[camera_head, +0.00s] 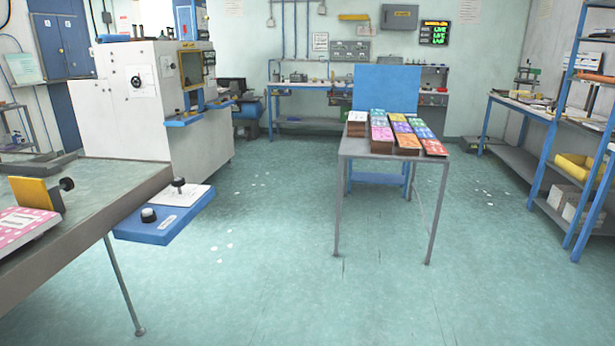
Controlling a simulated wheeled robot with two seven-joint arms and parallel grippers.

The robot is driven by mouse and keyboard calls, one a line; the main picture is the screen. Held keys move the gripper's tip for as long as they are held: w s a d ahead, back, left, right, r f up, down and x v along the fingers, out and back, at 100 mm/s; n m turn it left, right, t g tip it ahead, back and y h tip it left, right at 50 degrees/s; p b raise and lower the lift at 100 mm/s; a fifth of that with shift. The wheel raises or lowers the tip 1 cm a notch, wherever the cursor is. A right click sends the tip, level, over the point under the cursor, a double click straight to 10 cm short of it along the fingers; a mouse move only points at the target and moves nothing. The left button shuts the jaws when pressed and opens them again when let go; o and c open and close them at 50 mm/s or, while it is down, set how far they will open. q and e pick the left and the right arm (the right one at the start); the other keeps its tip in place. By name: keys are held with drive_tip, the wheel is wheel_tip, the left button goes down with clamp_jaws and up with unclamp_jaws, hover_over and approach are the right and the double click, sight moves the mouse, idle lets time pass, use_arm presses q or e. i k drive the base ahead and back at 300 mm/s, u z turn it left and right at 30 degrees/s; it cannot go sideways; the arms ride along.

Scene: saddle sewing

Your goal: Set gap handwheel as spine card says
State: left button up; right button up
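A large white machine (130,115) stands at the left. Its side carries a small white plate with a black knob (137,82). A blue unit (155,228) in front of it has a black upright handle (178,184) and a low black knob (149,214). I cannot tell which of these is the gap handwheel. A pink patterned block with a white label (20,218) lies at the left edge beside a yellow plate with a black knob (67,184). No spine card can be read from here. Neither of my grippers is in view.
A grey bench (135,172) fills the left foreground. A grey table (345,148) holds several stacks of coloured cards or booklets (408,137), with a blue panel (386,88) behind. Blue shelves (568,130) stand at the right. The green floor (270,265) between is clear except for scraps.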

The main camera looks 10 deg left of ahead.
sight(136, 82)
drive_tip(key=i, duration=3.8)
drive_tip(key=u, duration=0.95)
drive_tip(key=i, duration=3.75)
drive_tip(key=z, duration=1.5)
drive_tip(key=i, duration=3.25)
drive_tip(key=u, duration=1.2)
